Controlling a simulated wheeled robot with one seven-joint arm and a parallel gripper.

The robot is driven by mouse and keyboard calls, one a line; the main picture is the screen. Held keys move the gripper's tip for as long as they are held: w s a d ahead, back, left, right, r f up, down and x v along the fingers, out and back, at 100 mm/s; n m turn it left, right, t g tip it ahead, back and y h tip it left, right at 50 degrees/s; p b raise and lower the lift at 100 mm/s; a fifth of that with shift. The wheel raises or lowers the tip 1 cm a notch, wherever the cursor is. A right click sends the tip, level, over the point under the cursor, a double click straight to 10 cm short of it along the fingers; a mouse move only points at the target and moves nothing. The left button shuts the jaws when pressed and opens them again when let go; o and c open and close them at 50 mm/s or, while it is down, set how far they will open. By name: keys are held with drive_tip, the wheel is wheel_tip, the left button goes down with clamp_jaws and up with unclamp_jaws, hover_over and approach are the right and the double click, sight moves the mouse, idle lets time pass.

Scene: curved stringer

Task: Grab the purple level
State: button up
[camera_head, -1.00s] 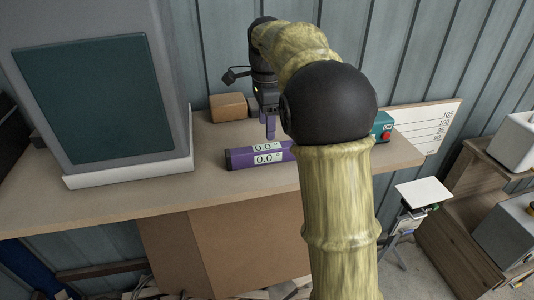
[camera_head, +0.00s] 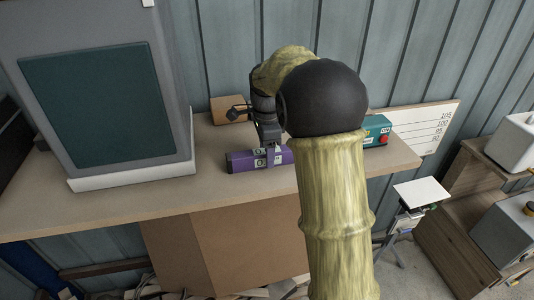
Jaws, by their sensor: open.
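The purple level (camera_head: 242,161) lies flat on the wooden bench top, with light label patches on its side. The jaws are open. I cannot tell whether the fingers touch the level or straddle it. My arm hides the area to the right of the level's right end.
A grey cabinet with a dark green panel (camera_head: 90,100) stands on the bench (camera_head: 130,203) at left. A cardboard-brown block (camera_head: 226,109) sits behind the level. A green box with a red button (camera_head: 377,131) and a white scale board (camera_head: 425,125) are at right.

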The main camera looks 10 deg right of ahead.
drive_tip(key=shift+f, duration=0.4)
drive_tip(key=c, duration=1.2)
drive_tip(key=shift+r, duration=0.15)
